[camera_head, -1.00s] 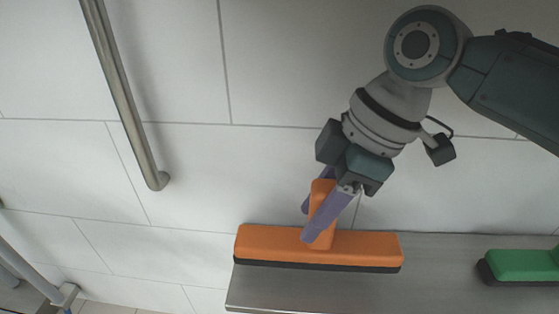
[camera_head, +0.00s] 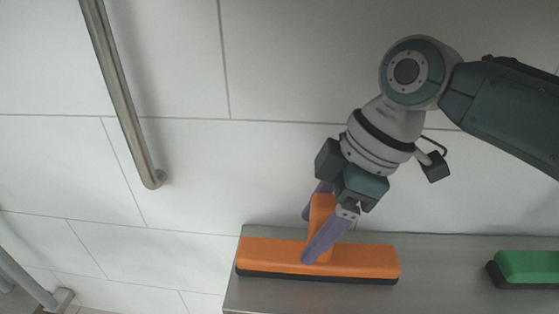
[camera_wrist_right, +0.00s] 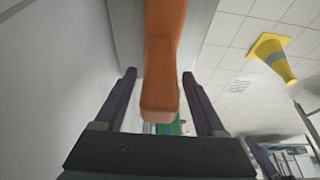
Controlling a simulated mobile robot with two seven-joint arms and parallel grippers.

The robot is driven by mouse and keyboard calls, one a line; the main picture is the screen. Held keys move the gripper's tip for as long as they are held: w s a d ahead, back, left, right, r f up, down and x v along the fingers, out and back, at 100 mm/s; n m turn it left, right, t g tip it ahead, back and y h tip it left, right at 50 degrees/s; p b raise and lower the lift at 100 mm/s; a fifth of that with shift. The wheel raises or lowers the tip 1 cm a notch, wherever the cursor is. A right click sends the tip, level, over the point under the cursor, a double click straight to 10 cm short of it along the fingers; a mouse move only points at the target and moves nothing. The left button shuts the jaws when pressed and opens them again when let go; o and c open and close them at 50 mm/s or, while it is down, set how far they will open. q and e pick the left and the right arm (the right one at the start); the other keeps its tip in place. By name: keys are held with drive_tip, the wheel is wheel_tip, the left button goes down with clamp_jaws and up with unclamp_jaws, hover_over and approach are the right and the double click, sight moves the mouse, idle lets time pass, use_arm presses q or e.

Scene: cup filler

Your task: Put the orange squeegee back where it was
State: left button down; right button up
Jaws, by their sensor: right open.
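The orange squeegee (camera_head: 270,254) has a long orange head with a black lower edge, and its handle (camera_head: 322,212) points up. It is at the left end of the metal shelf (camera_head: 440,285) by the tiled wall. My right gripper (camera_head: 312,238) is open, its purple fingers on either side of the handle. In the right wrist view the orange handle (camera_wrist_right: 163,75) lies between the two fingers (camera_wrist_right: 163,103), with gaps on both sides. Whether the head rests fully on the shelf is hard to tell. My left gripper is not in view.
A green squeegee (camera_head: 528,266) lies at the right on the same shelf, with bare shelf between the two. A metal rail (camera_head: 125,95) is fixed to the wall at the upper left. A yellow cone (camera_wrist_right: 273,58) stands on the tiled floor in the right wrist view.

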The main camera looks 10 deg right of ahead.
drive_tip(key=shift+r, duration=0.1)
drive_tip(key=shift+p+v, duration=0.85)
drive_tip(key=shift+v, duration=0.1)
drive_tip(key=p, duration=0.2)
hover_over(397, 262)
drive_tip(key=shift+w+d+f, duration=0.1)
drive_tip(key=shift+w+f, duration=0.2)
drive_tip(key=shift+w, duration=0.05)
drive_tip(key=shift+s+f, duration=0.2)
drive_tip(key=shift+s, duration=0.1)
drive_tip(key=shift+m, duration=0.4)
drive_tip(key=s+a, duration=0.1)
drive_tip(key=s+a+f, duration=0.1)
drive_tip(key=a, duration=0.1)
drive_tip(key=s+a, duration=0.1)
drive_tip(key=s, duration=0.1)
drive_tip(key=shift+s+a+f, duration=0.1)
drive_tip(key=shift+a+f, duration=0.1)
drive_tip(key=shift+f, duration=0.2)
drive_tip(key=s+a+m, duration=0.4)
drive_tip(key=s, duration=0.2)
drive_tip(key=s+d+r+m+t+h, duration=0.2)
drive_tip(key=s+d+r+m, duration=0.3)
drive_tip(key=m, duration=0.3)
drive_tip(key=shift+s+r+h, duration=0.2)
drive_tip(key=shift+s+h, duration=0.5)
drive_tip(key=shift+h, duration=0.2)
